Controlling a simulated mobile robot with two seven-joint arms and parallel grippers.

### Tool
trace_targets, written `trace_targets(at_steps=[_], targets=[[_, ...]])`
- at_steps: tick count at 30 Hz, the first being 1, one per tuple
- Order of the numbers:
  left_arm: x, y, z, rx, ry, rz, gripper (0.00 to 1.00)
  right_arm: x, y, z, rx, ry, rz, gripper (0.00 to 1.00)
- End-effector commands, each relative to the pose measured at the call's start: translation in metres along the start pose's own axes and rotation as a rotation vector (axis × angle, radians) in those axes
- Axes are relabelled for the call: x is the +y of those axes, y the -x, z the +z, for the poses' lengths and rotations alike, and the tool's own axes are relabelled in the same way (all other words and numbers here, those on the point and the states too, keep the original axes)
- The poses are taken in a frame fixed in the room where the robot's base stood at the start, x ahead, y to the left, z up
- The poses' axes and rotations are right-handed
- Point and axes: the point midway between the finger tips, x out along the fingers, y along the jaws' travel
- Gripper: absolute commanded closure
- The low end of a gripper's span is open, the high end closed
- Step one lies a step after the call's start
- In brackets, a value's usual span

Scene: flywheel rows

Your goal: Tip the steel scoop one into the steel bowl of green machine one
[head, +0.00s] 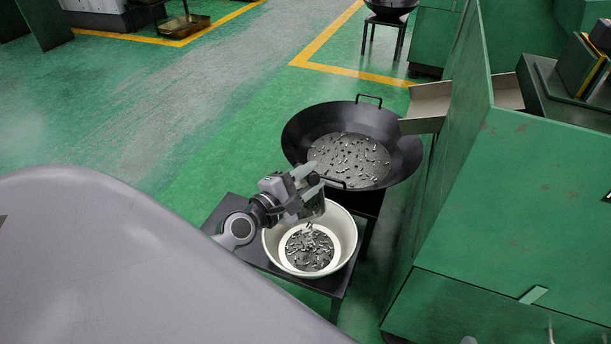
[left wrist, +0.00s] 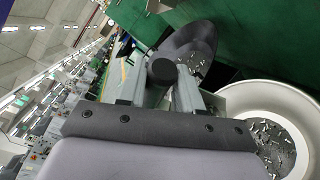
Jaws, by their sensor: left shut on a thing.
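The wide dark steel bowl (head: 302,132) stands beside the green machine (head: 520,200), under its chute, with many small metal parts in it. My left gripper (head: 306,183) is shut on the steel scoop (head: 314,208), whose body hangs over the white basin (head: 350,232), near the dark bowl's front handle. In the left wrist view the scoop's round black handle end (left wrist: 163,71) shows between the fingers (left wrist: 155,92). The scoop is mostly hidden by the gripper; I cannot tell how full it is. My right gripper is not in view.
The white basin holds loose metal parts and sits on a low black stand (head: 228,207). A metal chute (head: 427,105) sticks out over the dark bowl's right rim. Open green floor (head: 200,110) lies to the left. Another dark bowl (head: 391,8) stands far back.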

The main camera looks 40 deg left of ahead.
Motion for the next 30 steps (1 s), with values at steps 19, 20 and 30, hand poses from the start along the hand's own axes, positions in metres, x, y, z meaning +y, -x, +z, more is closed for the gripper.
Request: trace_targets(at_steps=[19,20,30], targets=[[-0.017,0.011,0.021,-0.031,-0.165,0.069,1.0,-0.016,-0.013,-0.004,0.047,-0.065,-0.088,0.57],[-0.017,0.011,0.021,-0.031,-0.165,0.069,1.0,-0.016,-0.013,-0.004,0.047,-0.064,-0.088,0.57],[-0.015,0.011,0.021,-0.03,-0.16,0.067,1.0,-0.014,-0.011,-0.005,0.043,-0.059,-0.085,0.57]])
